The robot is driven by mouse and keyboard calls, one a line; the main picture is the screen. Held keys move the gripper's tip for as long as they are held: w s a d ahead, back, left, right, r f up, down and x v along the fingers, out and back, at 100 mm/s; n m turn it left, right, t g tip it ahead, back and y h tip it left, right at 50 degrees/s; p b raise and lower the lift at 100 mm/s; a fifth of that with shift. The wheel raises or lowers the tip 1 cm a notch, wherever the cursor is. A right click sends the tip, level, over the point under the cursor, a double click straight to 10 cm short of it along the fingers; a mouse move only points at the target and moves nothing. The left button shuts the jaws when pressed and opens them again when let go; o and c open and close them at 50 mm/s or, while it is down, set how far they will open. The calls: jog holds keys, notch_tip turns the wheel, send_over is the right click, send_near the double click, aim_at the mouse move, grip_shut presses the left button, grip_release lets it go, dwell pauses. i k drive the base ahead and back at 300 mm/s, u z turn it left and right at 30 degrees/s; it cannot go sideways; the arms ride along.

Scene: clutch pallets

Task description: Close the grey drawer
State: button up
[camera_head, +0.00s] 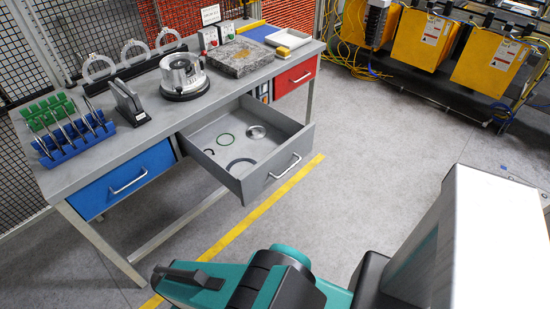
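The grey drawer (262,178) is pulled far out from the middle of the workbench, between the blue drawer and the red drawer. Its front panel faces lower right and carries a silver bar handle (285,167). My teal and black arm fills the bottom of the view, apart from the drawer. A dark part at its left end may be my gripper (188,276); its fingers cannot be made out.
The workbench (80,172) holds a blue rack, a round metal fixture and a stone plate. The blue drawer (122,180) and red drawer (295,78) are shut. Floor in front of the grey drawer is clear, with a yellow line (240,225). Yellow bins (425,40) stand at the back right.

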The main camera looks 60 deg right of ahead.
aim_at(286, 142)
jog(key=z, duration=4.75)
jog(key=i, duration=0.1)
jog(key=u, duration=3.1)
jog(key=k, duration=0.5)
jog(key=z, duration=0.3)
jog(key=i, duration=0.45)
jog(key=z, duration=0.1)
jog(key=k, duration=0.15)
jog(key=z, duration=0.1)
